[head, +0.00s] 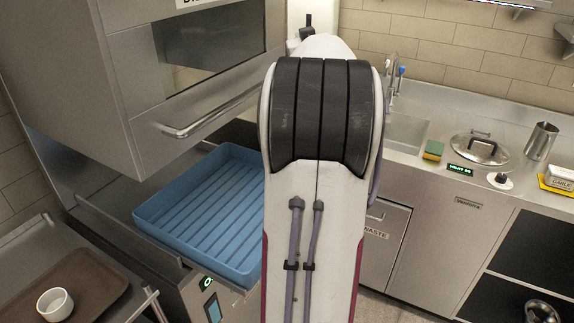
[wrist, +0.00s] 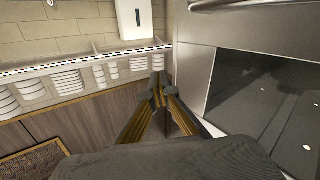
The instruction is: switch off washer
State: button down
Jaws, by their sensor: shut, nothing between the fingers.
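The washer (head: 125,85) is a steel hood machine at the left of the head view, its hood raised above a blue rack (head: 150,215). A small panel with a green-lit display (head: 208,283) is on its front, partly cut off by the frame. In the wrist view the washer's steel side (wrist: 195,75) is at right. My gripper (wrist: 158,88) is shut and empty, apart from the washer's steel. A white box with a dark vertical mark (wrist: 134,18) is on the wall beyond the fingertips. In the head view my arm hides the gripper.
A tray (head: 105,285) with a white cup (head: 55,304) lies at lower left. A sink (head: 405,135), sponge (head: 433,150), lidded pan (head: 480,150) and steel cup (head: 541,141) are on the right counter. Stacked white plates (wrist: 65,82) line the wall in the wrist view.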

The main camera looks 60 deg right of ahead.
jog(key=s+d+f+m+t+y, duration=0.1)
jog(key=s+d+f+m, duration=0.3)
jog(key=f, duration=0.7)
jog(key=d+f+m+y, duration=0.1)
jog(key=d+f+y, duration=0.1)
jog(key=d+f, duration=0.6)
jog(key=s+d+f+m+t+y, duration=0.1)
jog(key=s+d+f+m, duration=0.15)
jog(key=f, duration=1.05)
jog(key=s+a+f+m+t+y, duration=0.1)
jog(key=s+a+f+m+y, duration=0.15)
jog(key=f, duration=0.95)
jog(key=s+a+f+m+y, duration=0.1)
jog(key=s+f+m+y, duration=0.2)
jog(key=f, duration=0.8)
jog(key=w+a+f+n+t+y, duration=0.2)
jog(key=w+a+n+y, duration=0.1)
jog(key=a, duration=0.6)
jog(key=shift+a+f+n+t+y, duration=0.2)
jog(key=shift+a+n+t+y, duration=0.25)
jog(key=shift+y, duration=0.6)
jog(key=shift+d, duration=0.1)
